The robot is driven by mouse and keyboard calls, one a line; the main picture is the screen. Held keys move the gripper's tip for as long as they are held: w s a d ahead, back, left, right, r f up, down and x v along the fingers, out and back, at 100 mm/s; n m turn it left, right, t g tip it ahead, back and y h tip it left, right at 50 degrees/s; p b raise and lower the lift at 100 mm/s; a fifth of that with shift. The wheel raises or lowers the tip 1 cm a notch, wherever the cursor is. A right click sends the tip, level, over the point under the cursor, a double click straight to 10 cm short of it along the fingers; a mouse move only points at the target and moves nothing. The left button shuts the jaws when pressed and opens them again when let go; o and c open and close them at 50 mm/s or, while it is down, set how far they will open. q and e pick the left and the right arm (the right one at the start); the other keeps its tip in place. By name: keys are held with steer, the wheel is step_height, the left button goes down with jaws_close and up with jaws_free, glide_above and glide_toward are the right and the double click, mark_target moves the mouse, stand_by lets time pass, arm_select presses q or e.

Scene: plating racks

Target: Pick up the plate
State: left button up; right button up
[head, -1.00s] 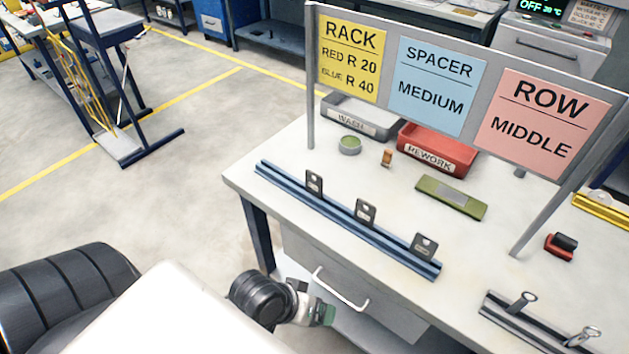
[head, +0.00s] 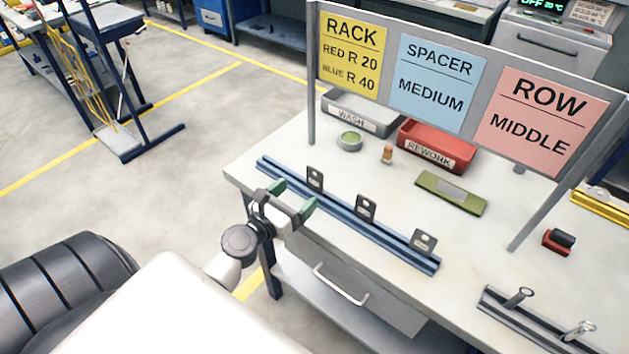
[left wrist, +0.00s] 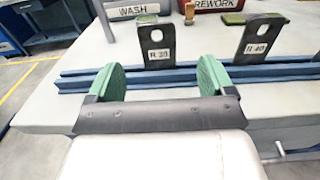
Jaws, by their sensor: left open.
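Three dark grey plates with a hole near the top stand upright along a blue rail (head: 330,213): a left plate (head: 314,178), a middle plate (head: 365,208) and a right plate (head: 424,242). In the left wrist view, one plate (left wrist: 156,40) bears a label like R 30 or R 20, hard to read; the plate to its right (left wrist: 262,36) reads R 40. My left gripper (head: 292,196), with green fingers, is open and empty at the rail's near side, short of the left plate. That plate shows between the fingers, beyond the tips. My right gripper is not in view.
A sign board (head: 461,15) on posts crosses the bench, reading red R 20, blue R 40, spacer medium, row middle. A grey WASH tray (head: 378,125), red REWORK tray (head: 445,150) and green block (head: 450,192) lie behind the rail. A grey rail (head: 530,325) is front right.

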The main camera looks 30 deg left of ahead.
mark_target(307, 185)
arm_select(q)
steer(key=w, duration=0.4)
steer(key=shift+w+d+p, duration=0.2)
steer(key=shift+w+p, duration=0.1)
steer(key=shift+p, duration=0.05)
steer(key=w, duration=0.5)
steer(key=shift+w, duration=0.15)
steer(key=shift+r, duration=0.1)
steer(key=shift+c, duration=1)
steer(key=c, duration=0.9)
steer(key=shift+p, duration=0.3)
